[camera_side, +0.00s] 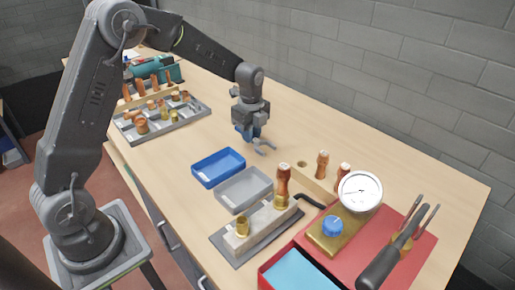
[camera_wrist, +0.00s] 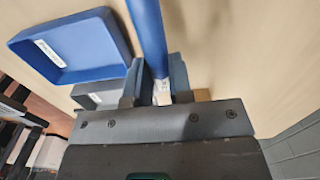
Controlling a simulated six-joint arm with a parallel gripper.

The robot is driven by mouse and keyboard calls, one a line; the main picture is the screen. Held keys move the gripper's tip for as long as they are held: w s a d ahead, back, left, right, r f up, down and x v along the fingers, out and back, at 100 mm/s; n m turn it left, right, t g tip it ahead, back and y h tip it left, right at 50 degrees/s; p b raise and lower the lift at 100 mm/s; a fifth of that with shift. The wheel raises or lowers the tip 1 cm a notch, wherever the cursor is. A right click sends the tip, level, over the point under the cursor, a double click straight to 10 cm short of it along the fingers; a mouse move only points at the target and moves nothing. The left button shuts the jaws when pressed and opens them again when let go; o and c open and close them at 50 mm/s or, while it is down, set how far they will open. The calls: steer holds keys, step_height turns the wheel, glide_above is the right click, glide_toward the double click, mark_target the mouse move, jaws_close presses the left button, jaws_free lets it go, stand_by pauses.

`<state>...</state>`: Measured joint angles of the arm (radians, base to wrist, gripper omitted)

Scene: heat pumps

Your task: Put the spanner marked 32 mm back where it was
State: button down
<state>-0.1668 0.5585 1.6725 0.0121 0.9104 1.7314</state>
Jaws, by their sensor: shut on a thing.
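My gripper (camera_side: 250,134) is above the wooden bench, behind the blue tray, and is shut on a spanner. In the wrist view the spanner's blue handle (camera_wrist: 147,35) runs up from between my two fingers (camera_wrist: 158,88), with a white label close to the fingers. The label is too small and blurred to read, so I cannot tell its size mark. Much of the spanner is hidden by the jaws in the side view.
A blue tray (camera_side: 196,177) and a grey tray (camera_side: 222,199) lie nearer the front. A wooden block (camera_side: 301,176) holds copper-coloured pieces, beside a round gauge (camera_side: 360,190). A red mat (camera_side: 418,254) carries tools. A compartment tray (camera_side: 126,127) stands at left. Bench behind the gripper is clear.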

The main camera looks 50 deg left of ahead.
mark_target(257, 155)
steer(key=shift+w+d+f, duration=0.55)
steer(key=shift+d+f, duration=0.15)
steer(key=shift+d, duration=0.15)
steer(key=shift+f, duration=1.85)
steer(key=shift+f, duration=0.15)
steer(key=c, duration=1)
jaws_free()
